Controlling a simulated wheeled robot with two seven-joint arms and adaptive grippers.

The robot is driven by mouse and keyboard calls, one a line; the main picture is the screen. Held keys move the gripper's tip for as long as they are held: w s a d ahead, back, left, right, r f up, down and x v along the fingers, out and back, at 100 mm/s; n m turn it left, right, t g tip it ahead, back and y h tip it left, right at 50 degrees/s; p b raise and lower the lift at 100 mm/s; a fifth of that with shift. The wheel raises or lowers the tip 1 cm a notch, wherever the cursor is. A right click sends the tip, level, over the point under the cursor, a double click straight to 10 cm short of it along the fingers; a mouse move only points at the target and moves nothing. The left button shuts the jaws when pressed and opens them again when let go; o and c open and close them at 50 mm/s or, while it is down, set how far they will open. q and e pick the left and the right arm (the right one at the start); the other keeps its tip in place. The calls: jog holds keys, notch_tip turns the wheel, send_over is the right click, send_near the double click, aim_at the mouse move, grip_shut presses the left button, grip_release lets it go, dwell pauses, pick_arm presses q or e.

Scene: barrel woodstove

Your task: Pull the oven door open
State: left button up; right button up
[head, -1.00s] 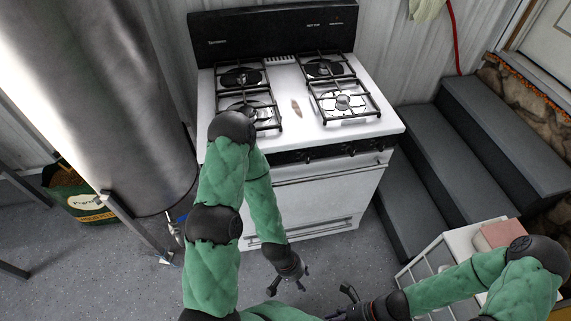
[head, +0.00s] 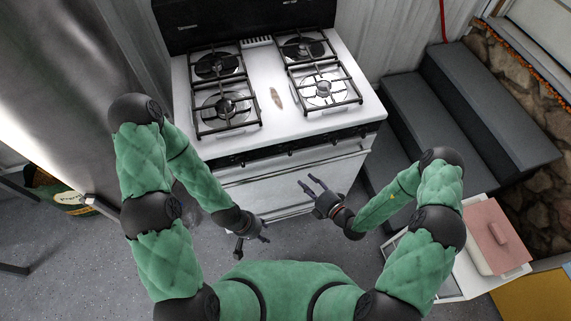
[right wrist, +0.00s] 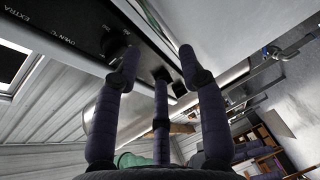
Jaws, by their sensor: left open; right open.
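The white stove stands ahead of me with its oven door (head: 262,190) shut below the black knob panel (head: 290,150). A long handle bar runs along the door's top edge. My right gripper (head: 307,183) is open and empty in front of the door, its fingers pointing towards it. The right wrist view shows its spread fingers (right wrist: 160,68) near the knob panel (right wrist: 85,35), with no visible grip on anything. My left gripper (head: 252,245) is open and empty, low in front of the stove's left half. The arms hide little of the door.
Gas burners with black grates (head: 318,85) top the stove. A large metal cylinder (head: 50,80) stands at the left. Grey steps (head: 485,120) rise at the right. A white cart with a pink lidded box (head: 497,235) stands at the lower right. Grey floor is clear before the stove.

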aim_at(293, 171)
jog(key=b+x, duration=0.1)
jog(key=x, duration=0.9)
jog(key=shift+a, duration=0.1)
jog(key=shift+b, duration=0.3)
grip_shut()
